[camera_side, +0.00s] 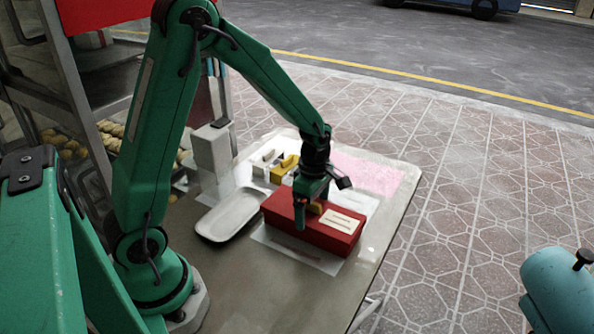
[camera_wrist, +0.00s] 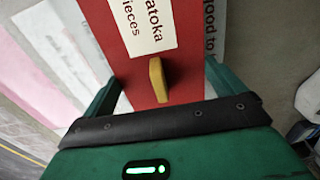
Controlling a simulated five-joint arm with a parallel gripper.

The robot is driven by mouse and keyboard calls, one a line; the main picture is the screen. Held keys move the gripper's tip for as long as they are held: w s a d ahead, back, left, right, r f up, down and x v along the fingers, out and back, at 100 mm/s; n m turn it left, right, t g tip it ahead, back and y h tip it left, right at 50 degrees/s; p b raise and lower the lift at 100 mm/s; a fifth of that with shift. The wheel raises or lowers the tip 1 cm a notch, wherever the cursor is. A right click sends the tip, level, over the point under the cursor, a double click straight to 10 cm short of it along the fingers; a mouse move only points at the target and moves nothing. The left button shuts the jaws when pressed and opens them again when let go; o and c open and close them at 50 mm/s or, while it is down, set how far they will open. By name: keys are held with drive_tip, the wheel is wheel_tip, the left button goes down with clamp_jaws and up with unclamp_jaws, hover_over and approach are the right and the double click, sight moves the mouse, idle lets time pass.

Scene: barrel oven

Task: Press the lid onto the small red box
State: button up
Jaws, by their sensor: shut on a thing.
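The small red box (camera_side: 285,228) stands on a white sheet on the table, with its red lid (camera_side: 285,202) on top. I cannot make out the seam or whether the lid is fully down. The lid bears a pale printed label (camera_side: 341,222) and a yellow knob (camera_wrist: 158,80). My gripper (camera_side: 311,208) points down over the lid, and its fingers straddle it across its width. In the wrist view my gripper (camera_wrist: 160,88) has a finger on each side of the red lid (camera_wrist: 188,75), with the knob between them. One finger lies against the near side in the side view.
A white oval tray (camera_side: 229,215) lies left of the box. A yellow piece (camera_side: 284,166) in a white holder and a pink sheet (camera_side: 365,172) lie behind. A grey block (camera_side: 211,155) stands back left. The table's right edge is close to the box.

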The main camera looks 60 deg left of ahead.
drive_tip(key=shift+f, duration=0.9)
idle(1.3)
drive_tip(key=o, duration=0.6)
drive_tip(key=shift+r, duration=0.15)
drive_tip(key=shift+r, duration=3.35)
clamp_jaws()
